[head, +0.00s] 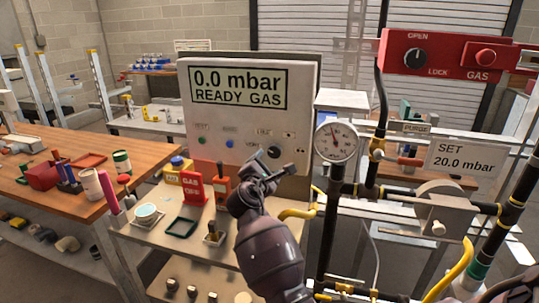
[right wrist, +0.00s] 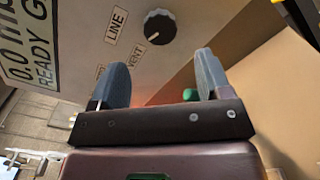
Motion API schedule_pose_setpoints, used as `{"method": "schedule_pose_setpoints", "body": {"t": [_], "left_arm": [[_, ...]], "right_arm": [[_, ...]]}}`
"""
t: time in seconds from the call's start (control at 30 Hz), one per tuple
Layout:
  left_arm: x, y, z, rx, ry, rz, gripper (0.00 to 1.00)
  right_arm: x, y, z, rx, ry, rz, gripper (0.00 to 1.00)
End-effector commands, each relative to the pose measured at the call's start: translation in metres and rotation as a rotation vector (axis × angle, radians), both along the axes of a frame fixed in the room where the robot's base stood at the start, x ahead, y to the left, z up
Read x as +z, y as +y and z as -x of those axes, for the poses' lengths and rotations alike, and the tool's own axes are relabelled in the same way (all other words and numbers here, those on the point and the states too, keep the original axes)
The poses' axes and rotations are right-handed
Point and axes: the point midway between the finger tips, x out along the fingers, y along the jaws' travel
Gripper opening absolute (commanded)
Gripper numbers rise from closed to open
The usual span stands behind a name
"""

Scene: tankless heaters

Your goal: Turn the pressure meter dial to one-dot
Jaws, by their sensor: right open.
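The pressure meter (head: 250,105) is a light panel whose screen reads "0.0 mbar READY GAS". Its black round dial (head: 274,152) sits at the panel's lower right, with small labels around it. In the right wrist view the dial (right wrist: 160,27) is ahead of the fingers, and its white mark points down-left, roughly toward the VENT label. The one-dot mark cannot be made out clearly. My right gripper (head: 273,175) is open and empty just below the dial in the head view. Its two grey fingers (right wrist: 161,70) are apart and not touching the dial. My left gripper is not in view.
A round gauge (head: 336,141) and black pipes with yellow fittings stand right of the panel. A red gas control box (head: 445,56) is at upper right. A red gas can (head: 194,188) and small items crowd the cart (head: 140,245) below the panel.

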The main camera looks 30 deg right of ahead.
Motion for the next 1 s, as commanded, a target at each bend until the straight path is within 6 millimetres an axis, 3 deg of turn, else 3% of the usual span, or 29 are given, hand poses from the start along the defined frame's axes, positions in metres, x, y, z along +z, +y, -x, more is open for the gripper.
{"method": "schedule_pose_setpoints", "body": {"t": [0.43, 0.9, 1.0], "left_arm": [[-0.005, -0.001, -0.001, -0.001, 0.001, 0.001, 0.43], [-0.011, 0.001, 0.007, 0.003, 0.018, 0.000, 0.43], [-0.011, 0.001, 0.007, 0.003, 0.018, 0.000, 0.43]], "right_arm": [[-0.001, -0.053, -0.045, 0.000, 0.000, -0.002, 0.71], [0.000, -0.062, -0.053, 0.001, -0.001, -0.003, 0.71], [0.000, -0.062, -0.053, 0.001, -0.001, -0.003, 0.59]]}}
